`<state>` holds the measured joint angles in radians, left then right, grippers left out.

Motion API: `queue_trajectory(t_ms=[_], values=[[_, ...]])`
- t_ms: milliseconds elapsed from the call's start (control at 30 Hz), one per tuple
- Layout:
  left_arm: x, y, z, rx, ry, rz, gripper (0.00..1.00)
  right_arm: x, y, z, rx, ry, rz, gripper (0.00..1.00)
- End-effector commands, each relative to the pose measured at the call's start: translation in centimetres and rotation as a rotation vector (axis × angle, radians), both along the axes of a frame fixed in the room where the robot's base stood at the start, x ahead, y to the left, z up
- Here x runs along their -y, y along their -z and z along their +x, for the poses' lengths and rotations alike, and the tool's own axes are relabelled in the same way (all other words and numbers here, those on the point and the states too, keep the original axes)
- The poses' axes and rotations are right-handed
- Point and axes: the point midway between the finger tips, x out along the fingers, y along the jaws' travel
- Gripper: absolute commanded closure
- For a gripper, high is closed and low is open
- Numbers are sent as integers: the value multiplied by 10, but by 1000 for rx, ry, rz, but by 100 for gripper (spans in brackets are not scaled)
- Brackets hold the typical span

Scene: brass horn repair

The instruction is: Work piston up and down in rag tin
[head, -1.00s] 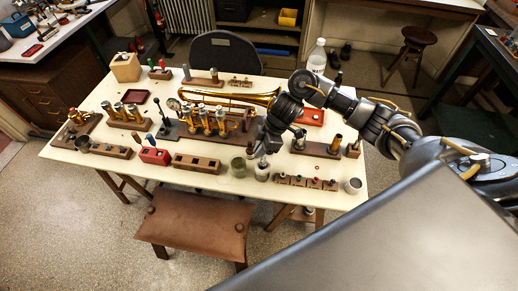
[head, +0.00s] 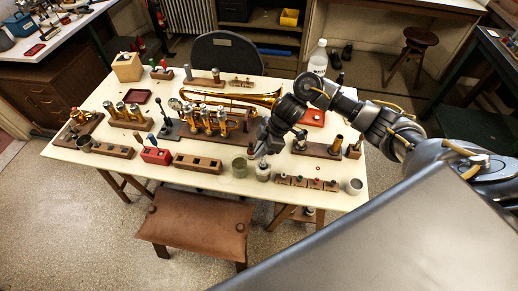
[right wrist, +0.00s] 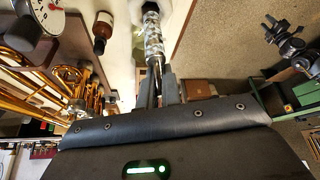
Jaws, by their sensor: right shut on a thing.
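My right gripper (head: 256,147) is over the front middle of the table, just above and beside an open greenish tin (head: 239,167). In the right wrist view, the gripper (right wrist: 160,90) is shut on a slim silvery piston (right wrist: 152,38), held by its narrow stem. The piston's wider, patterned body extends beyond the fingertips. In the head view the piston is too small and hidden by the gripper to make out, so I cannot tell whether it is inside the tin. My left gripper is not in view.
A small jar (head: 263,171) stands close right of the tin. A wooden block with holes (head: 198,163) lies to its left. The brass horn (head: 235,97) and upright valves (head: 215,120) are behind. A white cup (head: 354,186) stands at the front right corner.

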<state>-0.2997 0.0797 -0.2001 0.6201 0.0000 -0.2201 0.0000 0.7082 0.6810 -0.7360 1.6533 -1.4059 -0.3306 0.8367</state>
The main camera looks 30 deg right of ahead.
Motion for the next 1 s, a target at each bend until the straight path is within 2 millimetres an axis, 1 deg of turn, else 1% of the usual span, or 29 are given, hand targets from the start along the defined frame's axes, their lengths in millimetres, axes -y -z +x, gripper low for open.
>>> queue_trajectory(t_ms=[500, 800, 1000], values=[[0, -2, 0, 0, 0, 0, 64, 1, 0, 0, 0, 1, 0, 100], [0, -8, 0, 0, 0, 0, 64, 1, -1, -1, -1, 0, 0, 100], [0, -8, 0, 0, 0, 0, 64, 1, 0, -1, 0, 1, 0, 100]])
